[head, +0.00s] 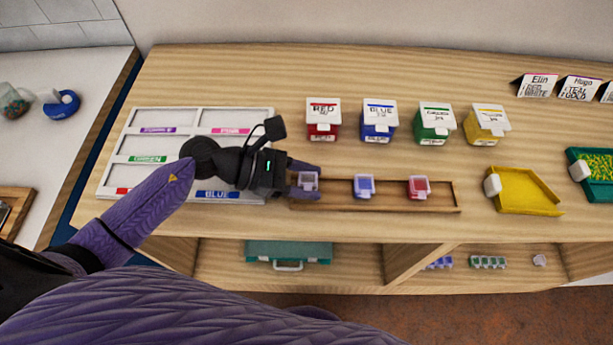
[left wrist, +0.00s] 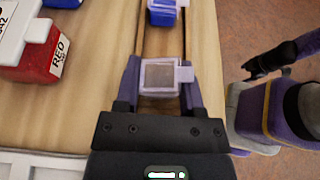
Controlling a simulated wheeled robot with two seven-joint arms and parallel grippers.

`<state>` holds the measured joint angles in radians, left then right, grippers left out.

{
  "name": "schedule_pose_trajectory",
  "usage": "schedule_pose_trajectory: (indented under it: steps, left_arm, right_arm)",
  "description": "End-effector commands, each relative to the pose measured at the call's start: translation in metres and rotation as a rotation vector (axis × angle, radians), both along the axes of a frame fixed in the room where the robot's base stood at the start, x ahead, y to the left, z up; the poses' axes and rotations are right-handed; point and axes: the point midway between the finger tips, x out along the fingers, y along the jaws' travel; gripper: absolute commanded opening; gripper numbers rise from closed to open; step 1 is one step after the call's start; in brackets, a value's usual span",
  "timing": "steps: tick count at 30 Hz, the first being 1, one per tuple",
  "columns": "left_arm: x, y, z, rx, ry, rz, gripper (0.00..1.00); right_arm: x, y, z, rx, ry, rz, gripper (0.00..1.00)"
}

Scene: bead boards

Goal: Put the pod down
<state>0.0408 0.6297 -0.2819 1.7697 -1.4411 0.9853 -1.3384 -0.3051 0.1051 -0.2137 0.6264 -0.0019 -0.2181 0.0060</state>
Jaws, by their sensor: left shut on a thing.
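My left gripper (head: 305,181) is shut on a small clear pod (head: 308,181) at the left end of the shallow wooden tray (head: 390,205). In the left wrist view the pod (left wrist: 160,76) sits between the two fingers, its tab to the right, and it looks empty. Whether it touches the tray floor I cannot tell. A pod with blue in it (head: 364,187) and a pod with red in it (head: 419,188) stand farther right in the same tray.
Red (head: 322,121), blue (head: 379,122), green (head: 434,124) and yellow (head: 486,125) labelled boxes stand behind the tray. A white sorting tray (head: 170,120) lies left, partly under my arm. A yellow scoop tray (head: 526,190) lies right. The table's front edge is close to the wooden tray.

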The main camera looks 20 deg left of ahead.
Motion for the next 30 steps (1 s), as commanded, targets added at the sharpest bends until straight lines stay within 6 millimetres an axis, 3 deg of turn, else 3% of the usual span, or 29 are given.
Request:
schedule_pose_trajectory:
  steps: [2,3,7,8,21,26,30]
  left_arm:
    - [0.000,0.000,-0.003,0.000,0.000,0.000,0.00]
    - [0.000,0.000,-0.003,0.000,0.000,0.000,0.56]
    - [0.000,0.000,-0.002,0.000,0.000,0.000,0.84]
    - [0.000,0.000,-0.002,0.000,0.000,0.000,0.87]
    - [0.000,0.001,0.003,0.000,0.000,0.000,0.87]
    - [-0.008,0.028,0.012,0.004,0.002,0.001,0.87]
    - [-0.018,0.060,0.026,0.005,0.003,0.001,0.87]
  right_arm:
    - [-0.001,0.000,-0.004,0.001,0.002,0.000,0.80]
    - [-0.001,0.000,-0.003,0.000,0.002,0.000,0.80]
    - [-0.001,0.000,-0.002,-0.001,0.003,0.000,0.80]
    - [-0.002,0.000,-0.002,-0.001,0.003,0.000,0.80]
    - [-0.001,0.000,0.002,-0.001,0.003,-0.001,0.80]
    - [-0.002,-0.001,0.002,-0.001,0.003,-0.001,0.80]
    - [-0.001,0.000,0.003,0.000,0.002,-0.001,0.80]
